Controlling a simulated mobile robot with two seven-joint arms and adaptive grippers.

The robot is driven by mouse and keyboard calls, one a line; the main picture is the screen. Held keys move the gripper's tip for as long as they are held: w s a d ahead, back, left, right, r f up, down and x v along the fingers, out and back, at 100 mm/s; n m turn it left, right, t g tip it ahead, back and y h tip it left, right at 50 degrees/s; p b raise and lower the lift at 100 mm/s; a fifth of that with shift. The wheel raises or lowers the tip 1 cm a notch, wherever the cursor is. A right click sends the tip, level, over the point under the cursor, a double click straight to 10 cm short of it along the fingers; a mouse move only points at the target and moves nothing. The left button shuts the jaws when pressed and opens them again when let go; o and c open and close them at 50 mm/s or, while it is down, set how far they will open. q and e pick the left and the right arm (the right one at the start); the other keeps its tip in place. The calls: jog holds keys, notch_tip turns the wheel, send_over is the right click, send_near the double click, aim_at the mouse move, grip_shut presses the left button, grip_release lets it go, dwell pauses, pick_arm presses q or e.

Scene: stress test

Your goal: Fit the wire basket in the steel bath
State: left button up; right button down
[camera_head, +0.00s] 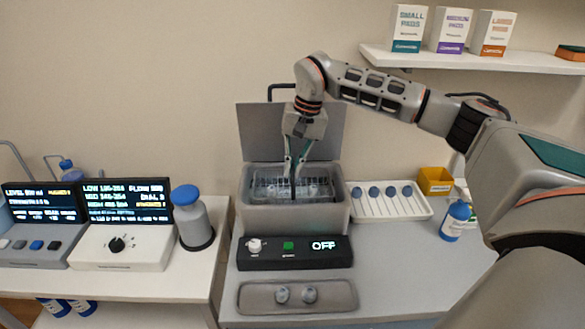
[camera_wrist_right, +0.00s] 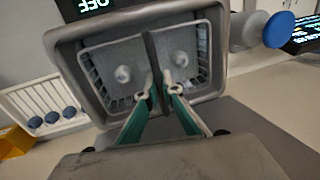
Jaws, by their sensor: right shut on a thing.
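The steel bath (camera_head: 290,213) stands on the right-hand bench with its lid (camera_head: 262,128) raised behind it. The wire basket (camera_head: 266,188) is inside the bath's opening, its rim near the bath's rim. In the right wrist view the basket (camera_wrist_right: 105,57) lies within the bath's walls (camera_wrist_right: 68,80). A dark handle bar (camera_wrist_right: 151,50) crosses its middle, with a pale round part on each side. My right gripper (camera_head: 294,175) points down and is shut on the basket's handle. I cannot tell whether the basket touches the bath's floor. My left gripper is out of view.
A black control box (camera_head: 295,262) reading OFF and a grey tray (camera_head: 258,298) with two small parts are in front. A white rack (camera_head: 420,208), yellow bin (camera_head: 434,181) and blue bottle (camera_head: 455,220) are right. A blue-capped flask (camera_head: 192,225) is left.

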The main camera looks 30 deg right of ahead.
jog(key=shift+f, duration=0.4)
jog(key=shift+f, duration=0.15)
dwell(0.7)
jog(key=shift+f, duration=0.35)
dwell(0.3)
jog(key=shift+f, duration=0.2)
dwell(0.5)
jog(key=c, duration=2.5)
grip_release()
